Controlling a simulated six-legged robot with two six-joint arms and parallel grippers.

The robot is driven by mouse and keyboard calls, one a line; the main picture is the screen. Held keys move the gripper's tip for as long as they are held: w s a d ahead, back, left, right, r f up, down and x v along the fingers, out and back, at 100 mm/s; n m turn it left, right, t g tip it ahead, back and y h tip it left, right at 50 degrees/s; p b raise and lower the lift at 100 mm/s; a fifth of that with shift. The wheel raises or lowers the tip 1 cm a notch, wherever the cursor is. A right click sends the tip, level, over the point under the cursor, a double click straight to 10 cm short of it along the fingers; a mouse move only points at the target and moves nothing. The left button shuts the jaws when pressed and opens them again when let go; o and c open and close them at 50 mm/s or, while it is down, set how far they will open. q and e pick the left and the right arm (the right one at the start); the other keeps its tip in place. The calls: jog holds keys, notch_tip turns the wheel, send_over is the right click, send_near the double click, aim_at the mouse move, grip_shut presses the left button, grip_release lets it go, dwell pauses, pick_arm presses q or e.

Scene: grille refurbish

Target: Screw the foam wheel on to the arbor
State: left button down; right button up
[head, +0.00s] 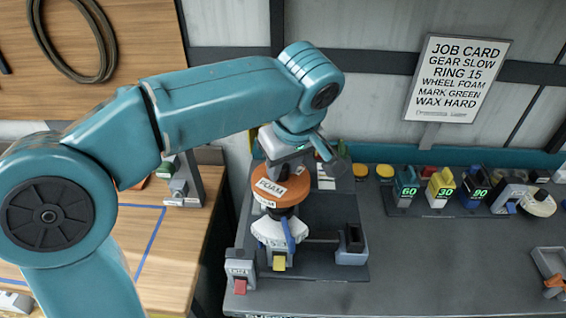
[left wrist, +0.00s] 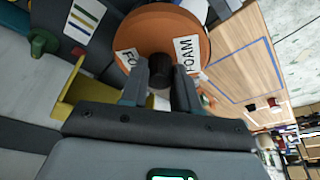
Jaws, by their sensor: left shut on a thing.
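The foam wheel (head: 285,187) is an orange-brown disc with white FOAM labels. In the head view it sits on top of the grey and white machine (head: 275,231) on the bench, directly over its dark upper part. My left gripper (head: 290,160) comes down on the wheel from above. In the left wrist view the fingers of the left gripper (left wrist: 160,85) are shut on the dark hub of the foam wheel (left wrist: 140,35). The arbor is hidden under the wheel, so I cannot tell how far the wheel is on it. My right gripper is not in view.
A job card (head: 459,78) on the wall reads wheel foam. Blocks marked 60 (head: 406,186), 30 (head: 440,187) and 80 (head: 474,191) stand at the back of the dark bench (head: 430,260). A wooden table (head: 165,240) is at left.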

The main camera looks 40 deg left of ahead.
pick_arm(q)
jog(key=shift+f, duration=0.2)
jog(key=c, duration=0.8)
grip_release()
jog(key=shift+o, duration=0.2)
jog(key=shift+r, duration=0.1)
jog(key=p+v, duration=0.2)
jog(key=v, duration=1.4)
jog(key=shift+s+d, duration=0.15)
